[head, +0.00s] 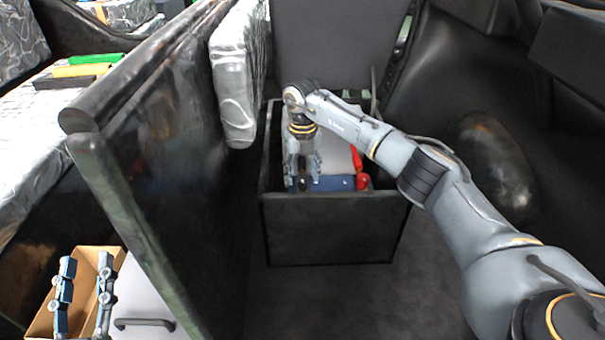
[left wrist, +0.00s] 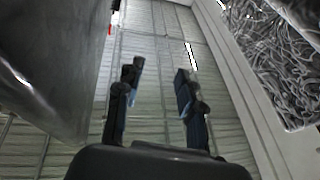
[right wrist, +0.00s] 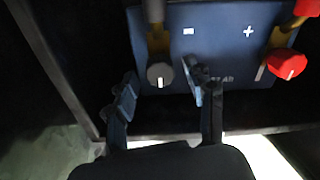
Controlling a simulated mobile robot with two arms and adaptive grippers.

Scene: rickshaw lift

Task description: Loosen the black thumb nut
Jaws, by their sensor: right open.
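The black thumb nut (right wrist: 160,74) is a dark grey round knob with a white mark on the minus side of a blue battery (right wrist: 216,33). The battery also shows in the head view (head: 335,184), inside a black box. My right gripper (right wrist: 163,82) is open, with one finger on each side of the nut; I cannot tell if either touches it. It also shows in the head view (head: 303,172), pointing down into the box. My left gripper (head: 84,292) is open and empty at the lower left of the head view, and its spread fingers show in the left wrist view (left wrist: 158,78).
A red knob (right wrist: 287,64) sits on the plus side of the battery. The black box walls (head: 330,232) surround the battery closely. A dark upright panel (head: 170,150) stands left of the box. A cardboard box (head: 88,262) and a handled grey case (head: 140,290) are at lower left.

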